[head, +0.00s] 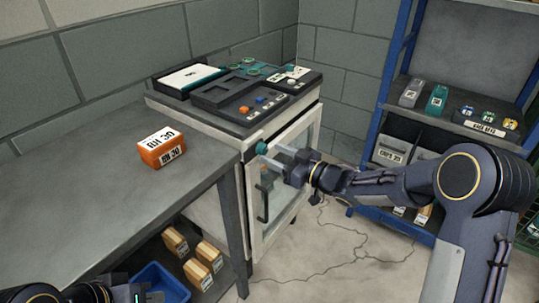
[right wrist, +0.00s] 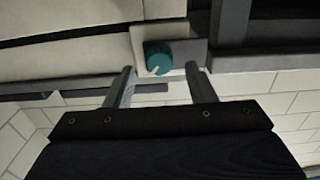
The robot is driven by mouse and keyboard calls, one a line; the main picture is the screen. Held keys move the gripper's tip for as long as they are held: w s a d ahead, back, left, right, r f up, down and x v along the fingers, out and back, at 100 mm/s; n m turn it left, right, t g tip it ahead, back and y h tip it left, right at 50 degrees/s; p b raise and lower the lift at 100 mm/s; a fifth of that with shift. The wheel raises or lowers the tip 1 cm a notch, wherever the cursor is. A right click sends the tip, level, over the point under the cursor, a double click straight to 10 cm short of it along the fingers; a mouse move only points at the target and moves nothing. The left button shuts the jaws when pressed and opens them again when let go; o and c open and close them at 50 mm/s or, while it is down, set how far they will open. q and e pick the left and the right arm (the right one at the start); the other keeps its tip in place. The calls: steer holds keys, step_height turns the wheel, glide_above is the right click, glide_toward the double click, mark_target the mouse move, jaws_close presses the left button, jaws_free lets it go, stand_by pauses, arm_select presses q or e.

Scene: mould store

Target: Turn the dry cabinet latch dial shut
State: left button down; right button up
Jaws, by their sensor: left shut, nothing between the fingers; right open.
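The dry cabinet (head: 249,213) stands at the right end of the bench, with a framed glass door and a dark bar handle (head: 263,203). Its teal latch dial (head: 262,147) is at the door's upper left corner. In the right wrist view the dial (right wrist: 156,56) carries a pale pointer mark towards its lower edge. My right gripper (head: 272,156) is open in front of the dial. In the wrist view its fingertips (right wrist: 160,69) lie either side of the dial, apart from it. My left gripper (head: 135,294) is partly visible, low at the bottom left, shut and empty.
Black trays (head: 240,97) with small parts sit on the cabinet top. An orange box (head: 162,148) lies on the grey bench (head: 75,190). Boxes and a blue bin (head: 160,283) are beneath it. A blue-framed shelf (head: 391,70) stands at right.

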mark_target(259, 148)
steer(key=shift+x, duration=1.35)
steer(key=c, duration=1)
